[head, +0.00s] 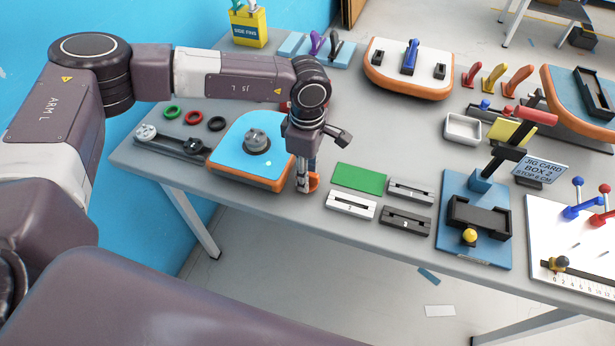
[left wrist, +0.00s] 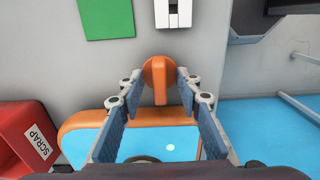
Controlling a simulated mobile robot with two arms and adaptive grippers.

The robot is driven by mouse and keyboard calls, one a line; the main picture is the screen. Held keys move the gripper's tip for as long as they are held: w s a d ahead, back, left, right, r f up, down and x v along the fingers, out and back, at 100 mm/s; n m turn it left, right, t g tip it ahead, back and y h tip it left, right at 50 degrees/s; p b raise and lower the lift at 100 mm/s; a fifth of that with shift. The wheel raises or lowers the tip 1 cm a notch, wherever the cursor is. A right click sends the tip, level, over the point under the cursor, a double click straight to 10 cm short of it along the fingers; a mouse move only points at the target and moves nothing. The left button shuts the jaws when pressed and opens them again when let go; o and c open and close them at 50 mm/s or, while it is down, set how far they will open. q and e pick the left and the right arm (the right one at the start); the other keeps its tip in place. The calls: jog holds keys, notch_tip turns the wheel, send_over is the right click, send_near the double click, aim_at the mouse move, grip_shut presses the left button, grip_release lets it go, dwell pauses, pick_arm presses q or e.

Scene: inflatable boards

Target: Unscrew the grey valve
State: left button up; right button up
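The grey valve (head: 257,140) sits on a small blue board with an orange rim (head: 236,178), left of the middle of the table. In the left wrist view only a dark edge, probably the valve's, shows low behind my gripper. An orange knob with a bar-shaped grip (head: 314,182) is at the table beside the board. It also shows in the left wrist view (left wrist: 160,82). My left gripper (head: 306,187) points down at this knob. Its fingers (left wrist: 160,88) are apart on either side of the bar, with gaps showing. My right gripper is not in view.
A red scrap bin (left wrist: 25,138) stands close to the board. A green card (head: 360,178) and several slotted blocks lie right of my gripper. A blue jig (head: 452,207) stands farther right. Coloured rings and a belt fixture lie left of the board.

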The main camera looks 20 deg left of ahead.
pick_arm(q)
jog(key=shift+c, duration=0.7)
grip_shut()
jog(key=shift+r, duration=0.15)
